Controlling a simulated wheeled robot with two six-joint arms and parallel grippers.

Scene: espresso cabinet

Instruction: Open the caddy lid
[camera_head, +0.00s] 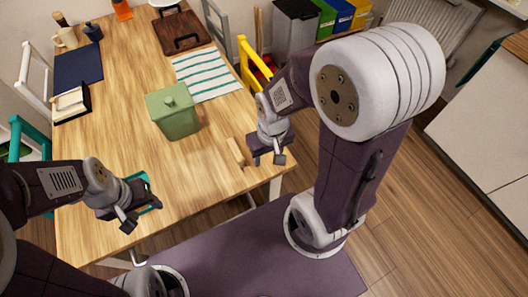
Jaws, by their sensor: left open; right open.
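The green caddy (176,122) stands upright on the wooden table, near the middle. Its lid (169,101), with a small knob on top, sits on it and looks shut. My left gripper (136,216) is open and empty near the table's front left, apart from the caddy. My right gripper (268,161) is open near the table's right edge, to the right of the caddy and apart from it. A small wooden block (236,152) lies just left of the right gripper.
A striped cloth (207,74) lies behind the caddy, with a brown tray (181,47) beyond it. A dark blue mat (78,68) and a napkin holder (71,104) are at the left. Table around the caddy's front is clear.

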